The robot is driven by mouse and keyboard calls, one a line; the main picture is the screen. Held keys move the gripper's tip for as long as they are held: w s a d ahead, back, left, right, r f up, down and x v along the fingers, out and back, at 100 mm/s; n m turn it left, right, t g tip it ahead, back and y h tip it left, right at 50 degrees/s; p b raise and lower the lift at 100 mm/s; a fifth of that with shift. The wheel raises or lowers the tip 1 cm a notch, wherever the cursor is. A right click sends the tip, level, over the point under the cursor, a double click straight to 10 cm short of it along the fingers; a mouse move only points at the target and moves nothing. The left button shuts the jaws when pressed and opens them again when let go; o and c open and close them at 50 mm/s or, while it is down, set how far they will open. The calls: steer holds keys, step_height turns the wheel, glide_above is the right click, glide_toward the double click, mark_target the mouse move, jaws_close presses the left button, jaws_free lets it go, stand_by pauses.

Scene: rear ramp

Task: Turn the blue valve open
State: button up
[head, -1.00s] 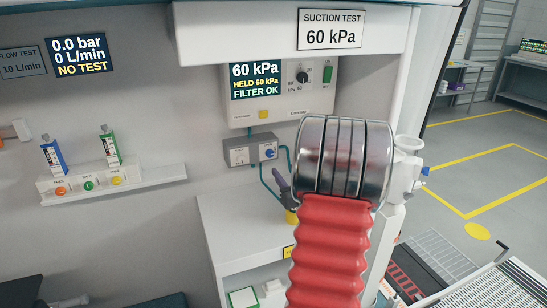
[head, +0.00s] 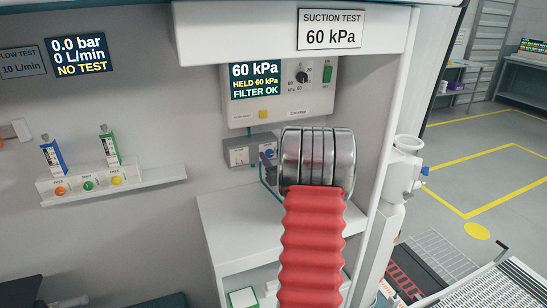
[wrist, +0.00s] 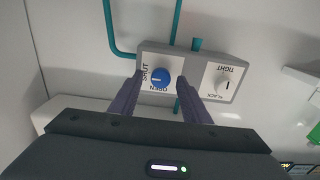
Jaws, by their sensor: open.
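The blue valve (wrist: 161,77) is a round knob on a grey block (wrist: 148,56) with SHUT and OPEN labels. Its pointer is too small to read surely. My gripper (wrist: 159,80) is open, with one dark purple finger on each side of the knob. I cannot tell whether the fingers touch it. My gripper there is mostly hidden behind my arm.
Teal pipes (wrist: 177,25) run by the block. The suction panel (head: 283,95) reads 60 kPa, held, filter OK. A white counter (head: 235,215) lies below.

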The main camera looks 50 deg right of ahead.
steer(key=shift+c, duration=0.5)
steer(key=c, duration=0.9)
steer(key=shift+s+d, duration=0.1)
steer(key=shift+d, duration=0.1)
steer(key=shift+a, duration=0.1)
steer(key=shift+c, duration=0.2)
